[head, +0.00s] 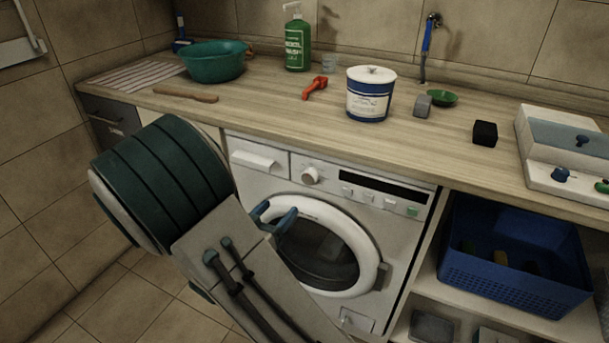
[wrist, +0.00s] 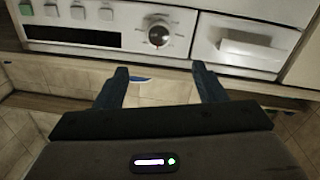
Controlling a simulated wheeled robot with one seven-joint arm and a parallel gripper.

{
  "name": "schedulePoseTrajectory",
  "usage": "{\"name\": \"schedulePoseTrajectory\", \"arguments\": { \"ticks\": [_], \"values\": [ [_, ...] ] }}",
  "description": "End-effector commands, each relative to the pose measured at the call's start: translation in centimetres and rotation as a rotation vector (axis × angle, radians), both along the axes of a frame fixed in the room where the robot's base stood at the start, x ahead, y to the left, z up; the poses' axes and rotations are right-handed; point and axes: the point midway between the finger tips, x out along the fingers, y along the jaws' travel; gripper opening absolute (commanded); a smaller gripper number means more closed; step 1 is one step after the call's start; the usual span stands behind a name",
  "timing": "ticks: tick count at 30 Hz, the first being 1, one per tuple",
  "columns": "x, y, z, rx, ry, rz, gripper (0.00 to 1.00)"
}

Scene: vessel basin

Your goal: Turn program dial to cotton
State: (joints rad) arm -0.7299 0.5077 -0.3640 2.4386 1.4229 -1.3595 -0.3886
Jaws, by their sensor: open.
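My gripper (head: 274,214) is open and empty, in front of the machine, below and left of the dial in the head view. In the wrist view its two fingers (wrist: 163,80) are apart, with the dial beyond the gap, not touched.
The detergent drawer (head: 257,160) is left of the dial; several buttons (head: 368,197) are right. The round door (head: 322,255) is below. The worktop (head: 250,100) above holds a teal basin (head: 214,62) and a tub (head: 368,103). A blue crate (head: 500,280) stands right.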

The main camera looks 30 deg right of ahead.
Motion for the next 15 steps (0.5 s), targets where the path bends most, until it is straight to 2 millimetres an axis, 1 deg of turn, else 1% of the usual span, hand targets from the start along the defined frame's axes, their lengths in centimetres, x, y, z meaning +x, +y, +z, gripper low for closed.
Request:
{"name": "schedulePoseTrajectory", "arguments": {
  "ticks": [5,15],
  "values": [
    [1.1,-1.8,0.0,-0.005,-0.003,-0.007,0.64],
    [5.1,-7.7,-0.1,-0.003,-0.003,-0.006,0.64]
  ]
}}
